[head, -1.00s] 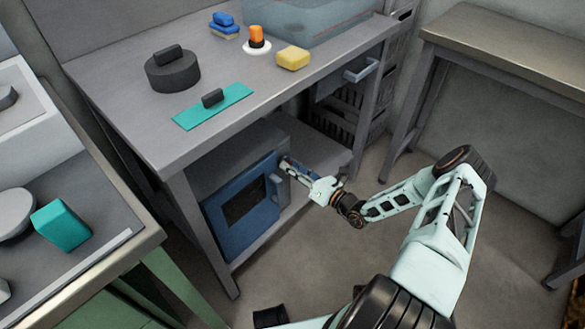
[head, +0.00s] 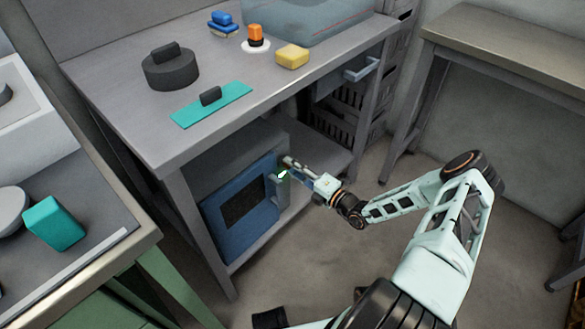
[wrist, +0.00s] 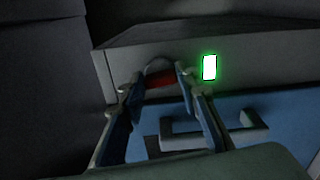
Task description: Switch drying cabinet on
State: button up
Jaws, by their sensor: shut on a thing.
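The drying cabinet (head: 225,165) is a grey box under the workbench, with a blue door (head: 218,235) and a dark window. My gripper (head: 286,161) is at the upper right of its front, above the door handle (head: 276,190). In the wrist view my gripper (wrist: 160,80) has its two fingers closed on a small rounded grey knob (wrist: 158,66) with red below it. The fingers partly hide the knob. Right beside it a small indicator light (wrist: 209,67) glows white with a green rim. The light also shows green in the head view (head: 283,174).
The workbench (head: 130,125) above carries a dark round weight (head: 170,72), a teal plate (head: 225,105), a yellow block (head: 292,56) and an orange-topped item (head: 256,36). Its front leg (head: 205,235) stands left of the door. Open floor lies to the right.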

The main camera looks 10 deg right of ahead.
jog(key=shift+s+f+m, duration=0.1)
jog(key=shift+m, duration=0.6)
jog(key=o, duration=0.9)
jog(key=v, duration=1.2)
